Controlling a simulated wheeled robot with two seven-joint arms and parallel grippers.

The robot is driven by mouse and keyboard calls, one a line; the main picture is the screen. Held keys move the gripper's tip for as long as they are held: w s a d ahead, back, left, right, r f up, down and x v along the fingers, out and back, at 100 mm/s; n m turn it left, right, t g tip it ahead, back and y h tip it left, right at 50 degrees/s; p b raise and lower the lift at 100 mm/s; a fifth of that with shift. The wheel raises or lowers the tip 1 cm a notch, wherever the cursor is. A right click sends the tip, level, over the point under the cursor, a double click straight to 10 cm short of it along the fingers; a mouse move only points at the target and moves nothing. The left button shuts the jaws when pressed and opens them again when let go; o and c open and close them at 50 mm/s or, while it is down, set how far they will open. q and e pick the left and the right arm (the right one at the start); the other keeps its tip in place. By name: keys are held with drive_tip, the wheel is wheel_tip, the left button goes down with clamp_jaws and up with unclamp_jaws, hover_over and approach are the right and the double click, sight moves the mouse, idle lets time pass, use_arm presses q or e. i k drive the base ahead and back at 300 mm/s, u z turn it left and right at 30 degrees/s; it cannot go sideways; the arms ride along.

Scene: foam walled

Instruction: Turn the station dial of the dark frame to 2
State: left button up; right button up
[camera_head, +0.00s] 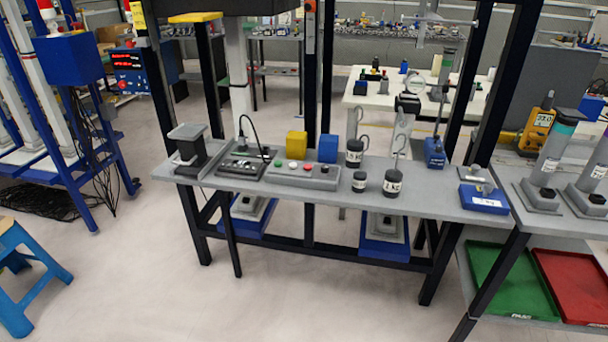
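The dark frame (308,120) stands in the middle of the head view, with black uprights and a grey bench top (440,205) on black legs. A grey control box (300,176) lies on the bench top, with small coloured buttons and a dark knob (325,169) at its right end. To its left is a dark panel with small controls (243,166) and a cable. Which of these is the station dial, and where it points, is too small to tell. Neither of my grippers is in view.
Black weights (392,184), a yellow block (296,145), a blue block (328,149) and a small scale (187,145) stand on the bench. A blue stool (20,275) and a blue frame (75,150) are at left. The floor (150,270) before the bench is clear.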

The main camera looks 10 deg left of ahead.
sight(324, 168)
drive_tip(key=u, duration=0.7)
drive_tip(key=i, duration=1.05)
drive_tip(key=u, duration=0.35)
